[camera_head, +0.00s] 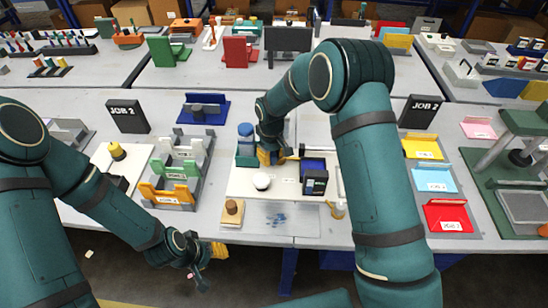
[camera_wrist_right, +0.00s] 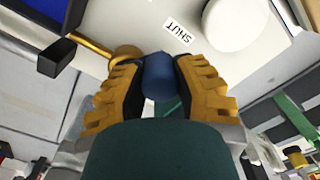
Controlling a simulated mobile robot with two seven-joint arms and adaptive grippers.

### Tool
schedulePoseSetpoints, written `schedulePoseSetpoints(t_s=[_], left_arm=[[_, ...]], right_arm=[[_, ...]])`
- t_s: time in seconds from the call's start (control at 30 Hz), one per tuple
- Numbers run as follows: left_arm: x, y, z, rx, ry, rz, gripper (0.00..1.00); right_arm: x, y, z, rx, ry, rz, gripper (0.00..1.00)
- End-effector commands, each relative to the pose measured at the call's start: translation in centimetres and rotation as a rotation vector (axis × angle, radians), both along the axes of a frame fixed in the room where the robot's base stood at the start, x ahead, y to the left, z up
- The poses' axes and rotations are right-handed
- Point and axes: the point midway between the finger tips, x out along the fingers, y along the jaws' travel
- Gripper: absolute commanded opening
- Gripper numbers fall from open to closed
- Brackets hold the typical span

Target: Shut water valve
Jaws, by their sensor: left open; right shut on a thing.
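My right gripper (camera_head: 268,157) reaches down onto the white board (camera_head: 240,184) in the middle of the table. In the right wrist view its yellow fingers (camera_wrist_right: 158,85) are shut on a blue knob (camera_wrist_right: 158,70), which looks like the water valve's handle. A label reading SHUT (camera_wrist_right: 179,34) lies on the white surface just beyond the knob. A brass pipe or lever (camera_wrist_right: 93,44) runs beside the fingers to a black block (camera_wrist_right: 56,57). My left gripper (camera_head: 210,254) is open and empty at the table's front edge.
A white dome (camera_head: 261,182) sits close in front of the right gripper. A grey plate (camera_head: 300,222) is in front.

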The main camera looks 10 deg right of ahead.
Motion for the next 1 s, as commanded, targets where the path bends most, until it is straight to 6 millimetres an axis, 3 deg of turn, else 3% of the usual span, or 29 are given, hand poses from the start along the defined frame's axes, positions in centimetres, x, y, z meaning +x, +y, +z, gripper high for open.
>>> schedulePoseSetpoints(t_s=[0.73, 0.77, 0.83, 1.0], left_arm=[[-0.06, -0.01, -0.2, 0.0, 0.002, -0.002, 0.47], [-0.06, -0.01, -0.2, 0.0, 0.002, -0.002, 0.47], [-0.06, -0.02, -0.2, 0.0, 0.002, -0.002, 0.47], [-0.06, -0.01, -0.19, 0.0, 0.002, -0.001, 0.47]], right_arm=[[0.14, 0.24, -0.18, -0.001, 0.005, -0.085, 0.0], [0.15, 0.23, -0.18, -0.001, 0.005, -0.085, 0.41], [0.15, 0.24, -0.17, 0.0, 0.004, -0.085, 0.63], [0.22, 0.23, -0.1, -0.001, 0.003, -0.085, 0.63]])
